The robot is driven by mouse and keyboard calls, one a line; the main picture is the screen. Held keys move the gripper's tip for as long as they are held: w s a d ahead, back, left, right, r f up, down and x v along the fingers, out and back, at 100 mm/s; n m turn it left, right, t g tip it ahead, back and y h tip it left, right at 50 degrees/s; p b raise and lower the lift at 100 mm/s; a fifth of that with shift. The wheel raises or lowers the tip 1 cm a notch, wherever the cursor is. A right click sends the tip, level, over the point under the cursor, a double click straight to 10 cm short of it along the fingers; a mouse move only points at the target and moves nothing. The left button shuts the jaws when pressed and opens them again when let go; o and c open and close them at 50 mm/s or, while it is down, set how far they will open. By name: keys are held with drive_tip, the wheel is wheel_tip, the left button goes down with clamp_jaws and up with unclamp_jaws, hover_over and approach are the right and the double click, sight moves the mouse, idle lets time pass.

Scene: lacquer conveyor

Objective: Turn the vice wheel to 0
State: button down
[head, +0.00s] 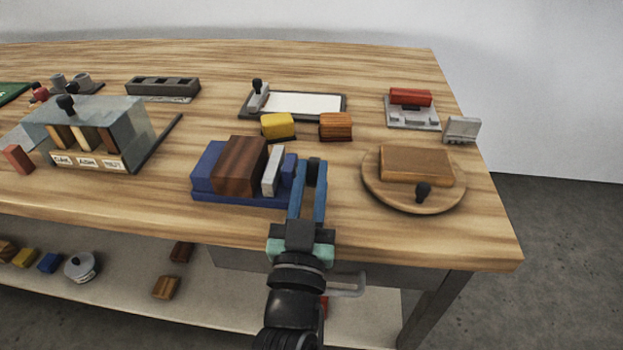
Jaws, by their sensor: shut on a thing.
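The blue vice (207,178) stands near the front edge of the workbench. A dark brown striped wooden block (240,166) and a pale grey plate (272,171) sit between its blue jaws. My gripper (307,172) reaches in from the front at the vice's right end. Its two blue fingers are shut on a small dark part there, which looks like the vice wheel's knob (313,164). The fingers hide most of the wheel, and I cannot read any number or mark on it.
Yellow (278,126) and orange-brown (336,126) blocks lie just behind the vice. A round wooden turntable (385,198) with a brown block and black knob stands close on the right. A glass-covered rack (108,135) stands left. Bare bench lies between.

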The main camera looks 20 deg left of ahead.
drive_tip(key=c, duration=1)
unclamp_jaws()
drive_tip(key=shift+c, duration=0.2)
drive_tip(key=shift+s+d+f, duration=0.15)
drive_tip(key=shift+s, duration=0.25)
drive_tip(key=b+v, duration=0.1)
drive_tip(key=v, duration=1.1)
drive_tip(key=shift+b, duration=0.35)
